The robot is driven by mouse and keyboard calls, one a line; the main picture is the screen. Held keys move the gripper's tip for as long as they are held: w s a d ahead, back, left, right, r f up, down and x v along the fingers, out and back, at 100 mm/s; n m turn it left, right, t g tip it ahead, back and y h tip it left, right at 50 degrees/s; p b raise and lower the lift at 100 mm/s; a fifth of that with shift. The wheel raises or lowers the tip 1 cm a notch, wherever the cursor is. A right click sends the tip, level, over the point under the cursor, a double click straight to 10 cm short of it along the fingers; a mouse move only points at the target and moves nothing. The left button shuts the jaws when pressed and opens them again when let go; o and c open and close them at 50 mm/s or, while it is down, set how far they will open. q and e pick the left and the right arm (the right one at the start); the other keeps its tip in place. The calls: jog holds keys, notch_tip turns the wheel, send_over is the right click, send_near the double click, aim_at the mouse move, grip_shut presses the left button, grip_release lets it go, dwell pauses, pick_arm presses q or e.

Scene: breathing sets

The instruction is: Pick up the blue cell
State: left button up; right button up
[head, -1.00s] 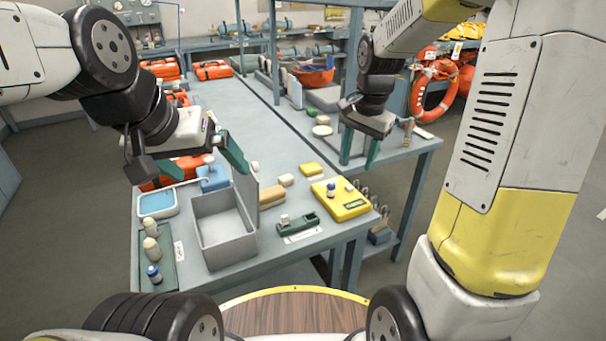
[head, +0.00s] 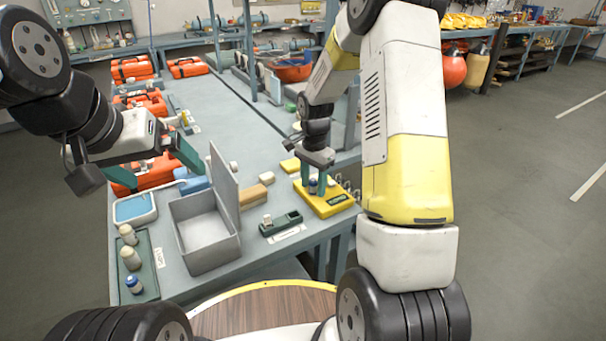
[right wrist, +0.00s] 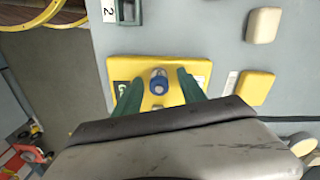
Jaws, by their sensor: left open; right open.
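A blue cell (right wrist: 158,85), a small cylinder with a blue band and a pale top, stands in the yellow block (right wrist: 150,68). My right gripper (head: 314,184) is open and down over the yellow block (head: 338,204). Its green fingers are on both sides of the blue cell in the right wrist view, with gaps showing. In the head view the fingers partly hide the cell (head: 313,183). A second blue-banded cell (head: 133,284) stands on the green tray at the front left. My left gripper (head: 168,178) is open and empty above the left of the bench.
A grey open box (head: 207,238) with a raised lid stands mid-bench. A dark green holder (head: 281,224) and a tan block (head: 252,196) lie left of the yellow block. The green tray (head: 148,262) also holds pale cells. Orange cases stand further back.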

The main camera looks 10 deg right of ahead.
jog(key=shift+f, duration=0.2)
grip_shut()
jog(key=shift+r, duration=0.15)
